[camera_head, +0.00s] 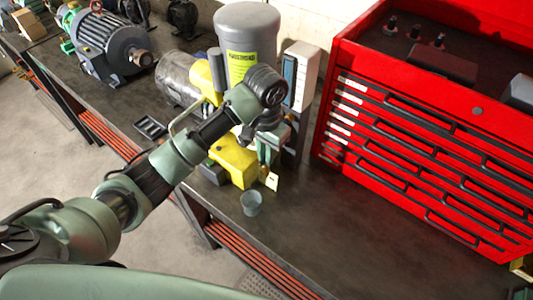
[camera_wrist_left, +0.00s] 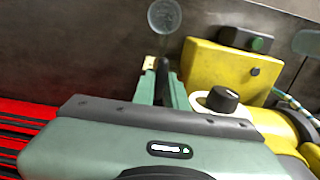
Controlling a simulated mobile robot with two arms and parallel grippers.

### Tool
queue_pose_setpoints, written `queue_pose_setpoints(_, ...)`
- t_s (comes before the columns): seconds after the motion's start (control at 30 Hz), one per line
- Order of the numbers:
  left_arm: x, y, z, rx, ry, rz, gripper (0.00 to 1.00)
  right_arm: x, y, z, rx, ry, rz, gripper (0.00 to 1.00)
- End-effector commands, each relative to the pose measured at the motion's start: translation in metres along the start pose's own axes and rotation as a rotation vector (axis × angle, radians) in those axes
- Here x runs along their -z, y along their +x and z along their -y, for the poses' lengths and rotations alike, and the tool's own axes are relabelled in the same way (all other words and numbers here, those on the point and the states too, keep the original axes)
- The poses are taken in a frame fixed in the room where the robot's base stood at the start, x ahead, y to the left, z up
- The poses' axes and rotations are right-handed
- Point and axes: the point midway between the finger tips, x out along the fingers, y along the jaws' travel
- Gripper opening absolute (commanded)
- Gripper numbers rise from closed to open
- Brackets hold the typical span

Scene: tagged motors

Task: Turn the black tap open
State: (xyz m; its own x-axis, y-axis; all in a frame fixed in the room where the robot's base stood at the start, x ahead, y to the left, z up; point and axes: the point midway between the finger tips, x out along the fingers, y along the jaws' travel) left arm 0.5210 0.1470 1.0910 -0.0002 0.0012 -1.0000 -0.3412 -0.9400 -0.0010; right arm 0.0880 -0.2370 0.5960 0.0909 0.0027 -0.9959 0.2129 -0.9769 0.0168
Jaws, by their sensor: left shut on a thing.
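The black tap (camera_wrist_left: 162,68) shows in the left wrist view as a dark bar between my left gripper's fingers. My left gripper (camera_wrist_left: 161,82) is shut on it; in the head view the gripper (camera_head: 266,153) points down beside the yellow machine (camera_head: 235,162), and the tap is mostly hidden there. How far the tap is turned cannot be told. A small clear cup (camera_head: 251,203) stands on the bench in front of the yellow machine; it also shows at the top of the left wrist view (camera_wrist_left: 164,15). My right gripper is not in view.
A grey cylinder (camera_head: 246,40) with a yellow label stands behind my left wrist. A red tool chest (camera_head: 410,140) stands at the right. Grey motors (camera_head: 105,45) sit at the back left. A black knob (camera_wrist_left: 222,98) is beside my fingers. The front right bench (camera_head: 350,230) is clear.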

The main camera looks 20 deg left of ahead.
Motion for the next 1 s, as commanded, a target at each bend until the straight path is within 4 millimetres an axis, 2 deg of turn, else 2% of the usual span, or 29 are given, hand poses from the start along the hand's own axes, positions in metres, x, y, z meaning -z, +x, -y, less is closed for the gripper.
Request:
queue_pose_setpoints(0.6,-0.0014,0.0013,0.0001,0.001,-0.039,0.005,0.00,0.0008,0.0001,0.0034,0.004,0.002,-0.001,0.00)
queue_pose_setpoints(0.63,-0.0014,0.0013,0.0001,0.001,-0.039,0.005,0.22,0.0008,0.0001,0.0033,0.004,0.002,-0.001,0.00)
queue_pose_setpoints(0.7,-0.0012,0.0012,0.0000,0.001,-0.039,0.005,0.35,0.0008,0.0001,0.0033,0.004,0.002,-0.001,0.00)
queue_pose_setpoints(1.0,-0.0003,-0.0004,-0.0001,0.000,-0.038,0.001,0.35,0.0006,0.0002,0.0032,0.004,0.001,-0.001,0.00)
